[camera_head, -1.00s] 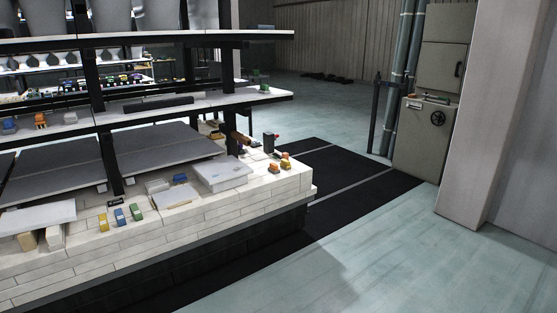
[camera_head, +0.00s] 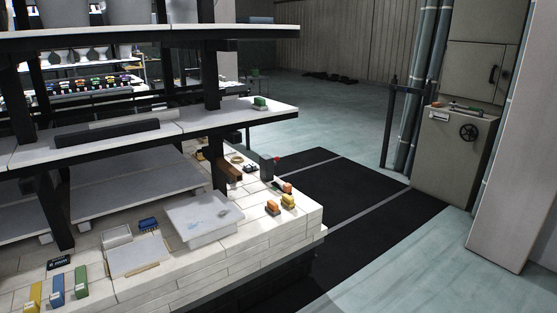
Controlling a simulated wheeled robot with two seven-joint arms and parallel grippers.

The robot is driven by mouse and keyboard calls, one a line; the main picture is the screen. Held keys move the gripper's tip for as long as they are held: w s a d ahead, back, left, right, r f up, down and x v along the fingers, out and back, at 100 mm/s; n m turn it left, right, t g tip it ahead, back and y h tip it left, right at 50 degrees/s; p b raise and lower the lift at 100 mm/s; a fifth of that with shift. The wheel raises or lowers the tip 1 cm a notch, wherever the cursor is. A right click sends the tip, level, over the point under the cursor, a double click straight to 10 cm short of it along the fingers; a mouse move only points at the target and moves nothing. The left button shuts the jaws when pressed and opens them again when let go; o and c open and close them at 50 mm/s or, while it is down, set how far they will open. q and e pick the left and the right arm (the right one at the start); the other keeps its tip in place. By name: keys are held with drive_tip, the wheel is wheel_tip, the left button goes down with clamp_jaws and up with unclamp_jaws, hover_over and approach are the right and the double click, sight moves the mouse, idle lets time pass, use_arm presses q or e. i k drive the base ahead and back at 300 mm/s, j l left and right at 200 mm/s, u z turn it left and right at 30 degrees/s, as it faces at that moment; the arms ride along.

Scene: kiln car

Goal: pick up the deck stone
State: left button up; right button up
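I cannot tell for certain which object is the deck stone. The kiln car's pale brick deck (camera_head: 245,262) fills the lower left of the head view. Neither of my grippers shows in the view.
Yellow, blue and green small blocks (camera_head: 57,290) stand at the deck's front left. Orange and yellow pieces (camera_head: 287,201) sit near its right corner. Shelves (camera_head: 240,117) on dark posts overhang the deck. A grey cabinet (camera_head: 455,155) stands at right; the floor between is clear.

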sight(272, 208)
drive_tip(key=i, duration=2.5)
drive_tip(key=u, duration=0.5)
